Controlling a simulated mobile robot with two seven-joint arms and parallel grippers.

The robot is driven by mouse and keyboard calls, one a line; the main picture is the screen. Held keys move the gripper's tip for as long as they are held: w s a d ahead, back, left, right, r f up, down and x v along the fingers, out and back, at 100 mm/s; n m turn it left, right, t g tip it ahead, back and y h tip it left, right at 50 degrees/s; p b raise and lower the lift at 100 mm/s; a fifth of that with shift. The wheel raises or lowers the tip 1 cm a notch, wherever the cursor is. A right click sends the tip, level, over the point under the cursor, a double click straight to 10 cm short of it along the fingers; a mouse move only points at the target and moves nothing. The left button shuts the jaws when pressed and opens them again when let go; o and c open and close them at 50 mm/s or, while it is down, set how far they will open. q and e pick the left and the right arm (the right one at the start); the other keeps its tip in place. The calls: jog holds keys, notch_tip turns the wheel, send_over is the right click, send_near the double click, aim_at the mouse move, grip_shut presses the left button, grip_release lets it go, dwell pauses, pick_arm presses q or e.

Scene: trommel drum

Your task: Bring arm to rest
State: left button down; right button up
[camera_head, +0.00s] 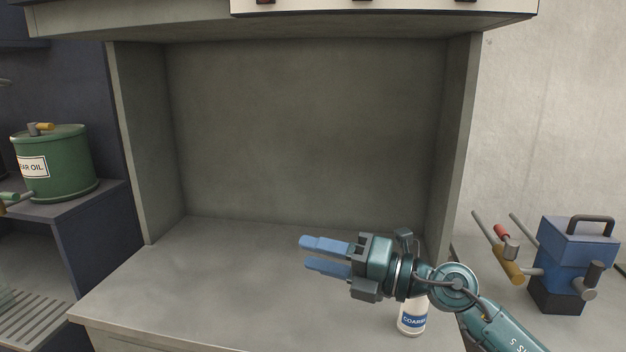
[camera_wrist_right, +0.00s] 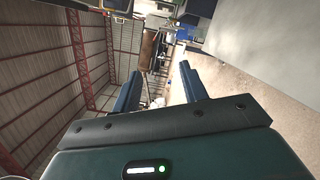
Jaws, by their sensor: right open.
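My right gripper (camera_head: 325,256) is open and empty, with its blue fingers apart and pointing left in the head view. It hangs in the air in front of the bare grey alcove. Its two fingers also show in the right wrist view (camera_wrist_right: 160,88) with nothing between them. My right arm (camera_head: 500,325) comes in from the lower right. My left gripper is not in view.
A white bottle with a blue "COARSE" label (camera_head: 412,321) stands on the grey counter (camera_head: 220,280), partly hidden behind my right wrist. A blue machine with a handle (camera_head: 575,255) stands at the right. A green oil drum (camera_head: 60,165) stands on a dark shelf at the left.

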jog(key=d+m+t+h, duration=0.6)
jog(key=d+m+t, duration=0.2)
jog(key=m+t, duration=0.7)
jog(key=s+d+f+m+g+h, duration=0.45)
jog(key=d+f+m+h, duration=0.7)
jog(key=m, duration=0.45)
jog(key=s+f+m+g, duration=0.2)
jog(key=s+f+g, duration=0.6)
jog(key=s, duration=0.4)
jog(key=s+f+m+g, duration=0.2)
jog(key=s+f+g, duration=0.4)
jog(key=s+f, duration=0.45)
pick_arm(q)
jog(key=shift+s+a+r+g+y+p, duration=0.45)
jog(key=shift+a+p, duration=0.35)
jog(key=shift+p, duration=1.65)
pick_arm(e)
jog(key=w+a+f+n+t+y, duration=0.1)
jog(key=w+a+t+y, duration=0.2)
jog(key=w+a+t, duration=0.2)
jog(key=shift+a+t, duration=0.65)
jog(key=shift+t, duration=0.5)
jog(key=shift+w+y, duration=0.1)
jog(key=shift+y, duration=0.15)
